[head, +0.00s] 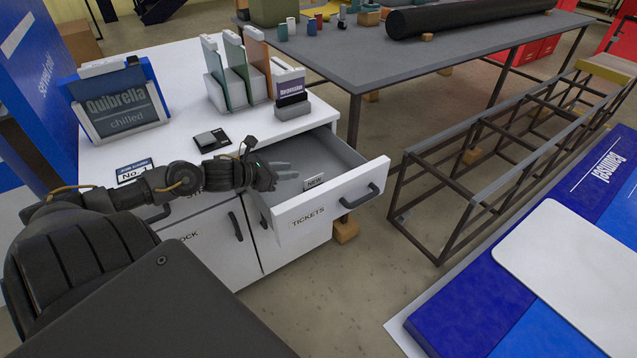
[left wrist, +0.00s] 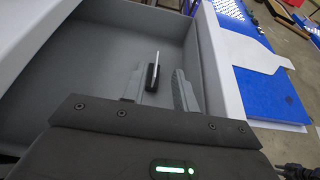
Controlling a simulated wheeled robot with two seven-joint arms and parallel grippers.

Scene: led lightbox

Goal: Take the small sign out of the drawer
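The small sign (head: 315,181), a pale plate reading "NEW", stands upright in the open drawer (head: 345,192) marked "TICKETS", close to the drawer front. My left gripper (head: 284,170) reaches into the drawer from the left, a short way from the sign. In the left wrist view the gripper's two grey fingers (left wrist: 160,88) are apart, with nothing held. The sign (left wrist: 154,70) shows there almost edge-on, with a dark base, ahead of the fingers and between their lines, nearer the left one. My right gripper is not in view.
The white cabinet top (head: 180,62) carries a "Quibrella chilled" sign (head: 118,100), a rack of coloured panels (head: 236,72), a purple sign on a grey base (head: 291,92) and a black device (head: 212,140). The drawer walls surround the gripper; the rest of its visible floor (left wrist: 90,70) is bare.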

